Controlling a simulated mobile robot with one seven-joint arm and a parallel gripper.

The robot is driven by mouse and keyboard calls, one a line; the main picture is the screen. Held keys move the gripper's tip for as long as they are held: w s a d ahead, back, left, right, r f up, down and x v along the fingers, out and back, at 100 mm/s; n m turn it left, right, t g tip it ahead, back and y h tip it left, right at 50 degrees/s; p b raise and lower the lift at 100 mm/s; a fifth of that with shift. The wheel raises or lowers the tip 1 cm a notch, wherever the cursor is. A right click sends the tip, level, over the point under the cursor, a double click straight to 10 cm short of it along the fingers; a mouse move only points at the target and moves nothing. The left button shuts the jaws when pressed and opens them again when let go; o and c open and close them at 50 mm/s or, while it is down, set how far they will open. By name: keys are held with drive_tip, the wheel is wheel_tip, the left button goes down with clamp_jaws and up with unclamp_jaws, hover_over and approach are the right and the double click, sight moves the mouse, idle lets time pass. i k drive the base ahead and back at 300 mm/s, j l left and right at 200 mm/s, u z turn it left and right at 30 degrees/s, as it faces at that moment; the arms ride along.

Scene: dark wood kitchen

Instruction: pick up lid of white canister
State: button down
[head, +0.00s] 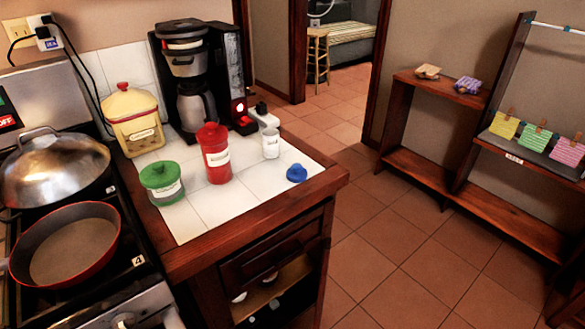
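A small white canister (271,143) with a label stands upright on the white-tiled counter, right of the red canister. I cannot tell whether a lid sits on its top. A small blue lid-like piece with a knob (297,173) lies on the tiles in front and to the right, apart from the canister. My gripper is not in view.
The counter (232,199) also holds a red canister (217,155), a green-lidded jar (161,182), a cream canister with a yellow lid (133,122) and a coffee maker (191,75). A stove with a lidded pan (55,167) and red pan (68,245) is left. Floor at right is clear.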

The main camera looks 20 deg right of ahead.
sight(296, 174)
drive_tip(key=i+l+u, duration=0.2)
drive_tip(key=l, duration=0.55)
drive_tip(key=l+u, duration=0.15)
drive_tip(key=l, duration=0.6)
drive_tip(key=i+l+u, duration=0.2)
drive_tip(key=l, duration=0.6)
drive_tip(key=l+u, duration=0.1)
drive_tip(key=l, duration=0.4)
drive_tip(key=i+l+u, duration=0.1)
drive_tip(key=l, duration=0.4)
drive_tip(key=i+l, duration=0.2)
drive_tip(key=i+u, duration=0.05)
drive_tip(key=i, duration=0.05)
